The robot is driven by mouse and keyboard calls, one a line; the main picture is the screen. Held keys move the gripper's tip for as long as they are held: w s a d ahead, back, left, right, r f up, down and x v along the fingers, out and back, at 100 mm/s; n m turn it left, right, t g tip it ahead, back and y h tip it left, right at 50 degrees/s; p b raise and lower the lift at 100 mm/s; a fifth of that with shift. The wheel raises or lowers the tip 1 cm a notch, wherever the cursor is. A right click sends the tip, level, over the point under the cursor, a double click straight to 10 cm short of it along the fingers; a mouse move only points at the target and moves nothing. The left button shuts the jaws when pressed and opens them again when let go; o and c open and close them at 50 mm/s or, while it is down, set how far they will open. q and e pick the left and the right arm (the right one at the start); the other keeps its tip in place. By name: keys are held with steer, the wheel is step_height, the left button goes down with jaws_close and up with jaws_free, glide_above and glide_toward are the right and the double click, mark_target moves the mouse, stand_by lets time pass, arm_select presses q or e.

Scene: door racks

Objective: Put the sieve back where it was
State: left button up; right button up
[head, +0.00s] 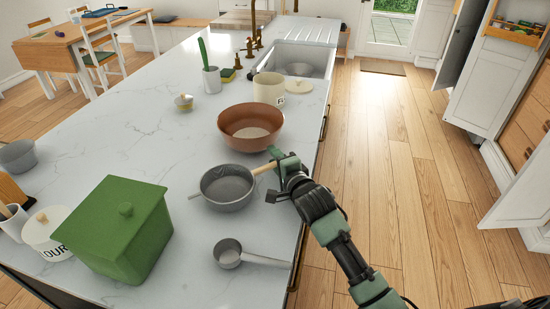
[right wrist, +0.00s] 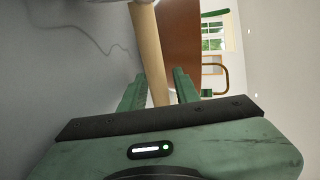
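The sieve (head: 228,190) is a grey round bowl with a wooden handle and a small lug on its far left side. It seems to rest on the white marble counter, in front of the brown bowl. My right gripper (head: 274,164) is at its handle, at the bowl's right side. In the right wrist view the wooden handle (right wrist: 150,58) runs between the two green fingers, with a small gap showing beside the right finger. The gripper looks open around the handle. My left gripper is not in view.
A brown bowl (head: 251,128) stands close behind the sieve. A green lidded box (head: 120,235) is at the left and a grey saucepan (head: 229,253) is nearer. A cream canister (head: 269,88) and the sink (head: 305,62) lie farther back. The counter's left middle is clear.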

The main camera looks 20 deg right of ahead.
steer(key=shift+r, duration=0.15)
steer(key=s, duration=0.4)
steer(key=s+r, duration=0.1)
steer(key=s, duration=0.3)
steer(key=s+r+b, duration=0.1)
steer(key=s, duration=0.2)
steer(key=shift+s+d+r, duration=0.2)
steer(key=shift+s+d, duration=0.1)
steer(key=shift+s, duration=0.1)
